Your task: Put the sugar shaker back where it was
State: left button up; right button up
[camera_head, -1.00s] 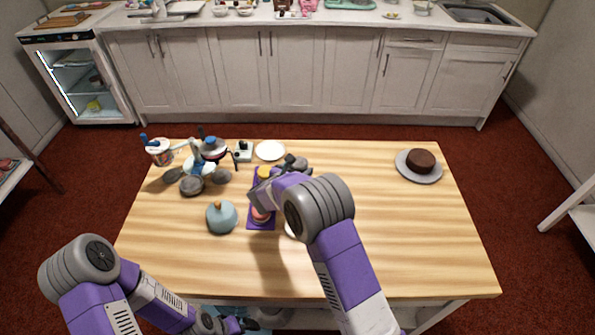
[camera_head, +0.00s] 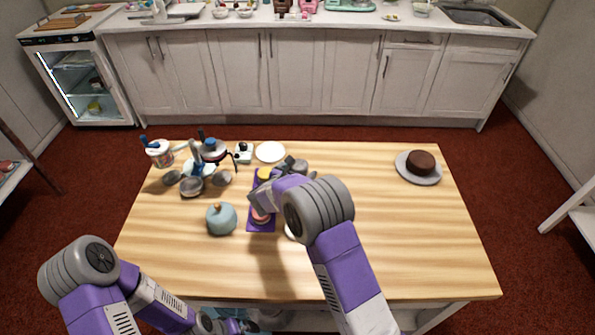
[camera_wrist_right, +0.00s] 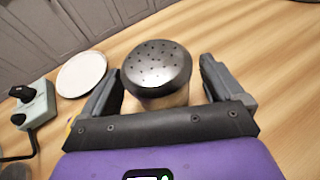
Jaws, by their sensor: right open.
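The sugar shaker (camera_wrist_right: 157,68) has a dark, rounded lid with small holes and a pale body. In the right wrist view it stands on the wooden table between the fingers of my right gripper (camera_wrist_right: 162,88). The fingers are open on either side of it, with its lower body hidden behind the gripper's dark front. In the head view my right gripper (camera_head: 294,166) is over the middle of the table, and the shaker is hard to make out there. My left gripper (camera_head: 238,325) is low, at the table's front edge, and its jaws are unclear.
A purple mat (camera_head: 262,224) with small items lies left of my right forearm. A blue dome (camera_head: 221,219), a white plate (camera_head: 270,152) and a cluster of pans and utensils (camera_head: 205,165) stand leftward. A chocolate cake (camera_head: 421,161) sits far right. The table's right half is mostly clear.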

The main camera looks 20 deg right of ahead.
jog(key=v, duration=1.2)
jog(key=shift+p, duration=0.45)
